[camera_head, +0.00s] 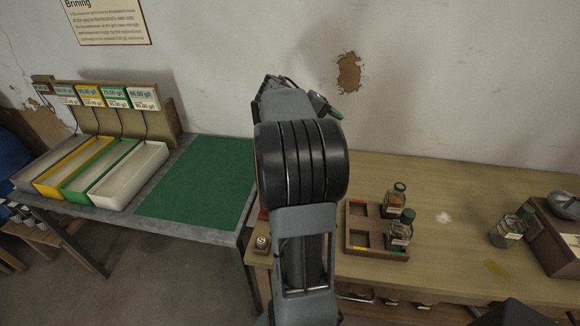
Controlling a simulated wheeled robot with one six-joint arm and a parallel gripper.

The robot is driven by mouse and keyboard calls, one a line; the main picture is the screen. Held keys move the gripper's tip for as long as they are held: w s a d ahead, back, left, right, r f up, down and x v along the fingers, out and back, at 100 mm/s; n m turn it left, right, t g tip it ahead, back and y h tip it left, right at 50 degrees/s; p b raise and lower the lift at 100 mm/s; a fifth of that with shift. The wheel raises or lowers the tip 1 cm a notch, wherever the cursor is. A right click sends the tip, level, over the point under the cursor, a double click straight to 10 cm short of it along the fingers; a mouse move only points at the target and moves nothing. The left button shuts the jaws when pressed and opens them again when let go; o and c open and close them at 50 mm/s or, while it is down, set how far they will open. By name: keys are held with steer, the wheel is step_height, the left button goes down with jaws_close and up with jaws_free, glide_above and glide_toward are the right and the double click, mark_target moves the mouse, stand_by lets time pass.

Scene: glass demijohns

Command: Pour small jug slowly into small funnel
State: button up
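My arm rises through the middle of the view and hides much of what is behind it. Its far end is in front of the wall, and I cannot make out the fingers of my gripper. A small dark green and grey piece (322,106) shows beside the arm's end; I cannot tell whether it is part of my gripper or something held. I see no jug and no funnel that I can identify.
A wooden table (450,220) on the right bears a compartmented rack (374,243) with two green-capped jars (395,197), another jar (511,226) and a box with a grey bowl (563,204). The left table has a green mat (195,183) and coloured trays (130,173).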

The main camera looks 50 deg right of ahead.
steer(key=shift+g+h, duration=0.5)
steer(key=shift+h, duration=0.2)
steer(key=shift+w+a+r+p, duration=0.1)
steer(key=shift+a+r+p, duration=0.1)
steer(key=shift+r, duration=0.55)
steer(key=shift+w+a+r+p, duration=0.1)
steer(key=shift+r+p, duration=0.15)
steer(key=shift+r, duration=0.45)
steer(key=shift+w+a+r+p, duration=0.1)
steer(key=shift+a+r+p, duration=0.1)
steer(key=shift+r, duration=0.55)
